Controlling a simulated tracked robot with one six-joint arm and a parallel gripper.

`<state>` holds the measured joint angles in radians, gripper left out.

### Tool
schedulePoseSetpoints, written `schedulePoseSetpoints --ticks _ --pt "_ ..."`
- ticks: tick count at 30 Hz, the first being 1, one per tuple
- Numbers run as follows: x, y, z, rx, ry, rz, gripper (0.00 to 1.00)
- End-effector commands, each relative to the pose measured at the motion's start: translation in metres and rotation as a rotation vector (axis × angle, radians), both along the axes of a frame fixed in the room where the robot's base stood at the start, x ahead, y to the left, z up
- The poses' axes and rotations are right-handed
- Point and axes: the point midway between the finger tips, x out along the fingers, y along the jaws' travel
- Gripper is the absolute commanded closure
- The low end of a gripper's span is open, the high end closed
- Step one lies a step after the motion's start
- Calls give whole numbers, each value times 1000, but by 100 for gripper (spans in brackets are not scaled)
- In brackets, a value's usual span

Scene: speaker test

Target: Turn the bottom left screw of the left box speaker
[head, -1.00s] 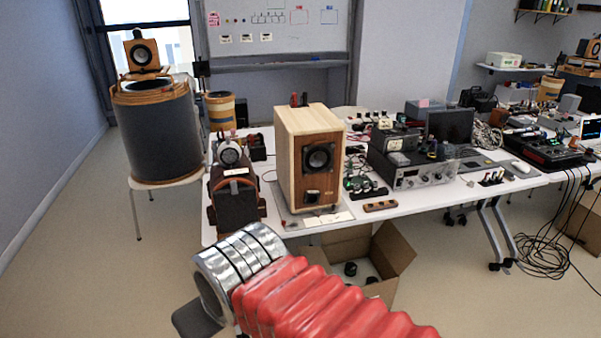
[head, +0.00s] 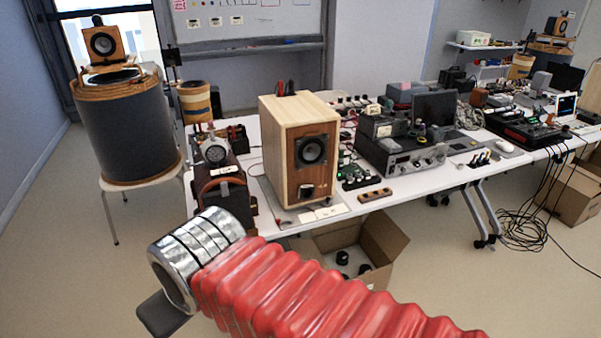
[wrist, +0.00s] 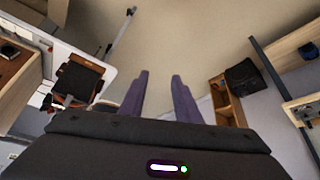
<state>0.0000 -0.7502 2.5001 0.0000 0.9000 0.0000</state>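A wooden box speaker (head: 287,150) stands upright on the white table in the head view, its darker front with a round black driver (head: 311,150) facing right of me. A smaller box speaker (head: 103,45) sits on top of a large drum at the far left. The screws are too small to make out on either. In the wrist view my gripper (wrist: 160,75) has two purple fingers apart with only floor between them. It touches no speaker. In the head view my red-sleeved arm hides most of the gripper; a dark part shows at lower left.
The large dark drum (head: 125,130) rests on a stool. Floor at left is clear.

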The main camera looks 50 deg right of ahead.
Motion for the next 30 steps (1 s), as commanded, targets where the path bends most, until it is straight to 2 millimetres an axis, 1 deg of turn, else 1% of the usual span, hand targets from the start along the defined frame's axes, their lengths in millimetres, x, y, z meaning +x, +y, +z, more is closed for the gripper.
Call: schedulePoseSetpoints --ticks 5,8,11,14,18,20,21,23,24,29,30 --pt "4 -3 1 -10 -6 5 70" --pt "16 -12 1 -41 -23 20 70" --pt "36 -25 1 -100 -54 46 70" --pt "61 -49 0 -184 -90 90 70" --pt "98 -91 0 -330 -139 166 70" --pt "112 -109 0 -395 -155 200 70" --pt "121 -122 -1 -439 -165 223 70" --pt "134 -141 -2 -505 -176 259 70" --pt "141 -154 -3 -549 -182 282 70" --pt "167 -205 -10 -726 -193 383 70" --pt "173 -218 -11 -769 -195 407 70"
